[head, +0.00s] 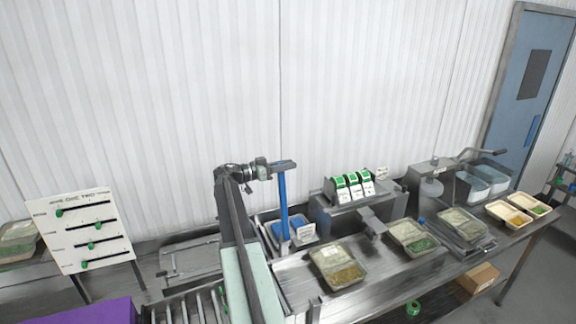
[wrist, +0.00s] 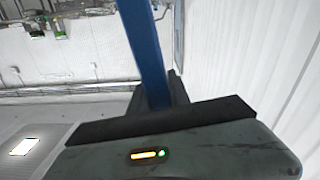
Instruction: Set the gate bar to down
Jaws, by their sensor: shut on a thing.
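A long blue bar (head: 283,205), which looks like the gate bar, stands nearly upright beside the conveyor. Its top is at my gripper (head: 286,164), and its lower end reaches down by a grey tray with blue things in it. In the wrist view the blue bar (wrist: 145,50) runs between the dark jaws of my gripper (wrist: 155,95), which is shut on it. The bar's foot and any hinge are too small to make out.
Trays of food (head: 338,265) stand on the steel bench to the right. A small rack with green-topped dispensers (head: 352,186) is behind them. A white panel with green sliders (head: 82,232) stands at left. A purple box (head: 85,313) is at lower left. The wall behind is bare.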

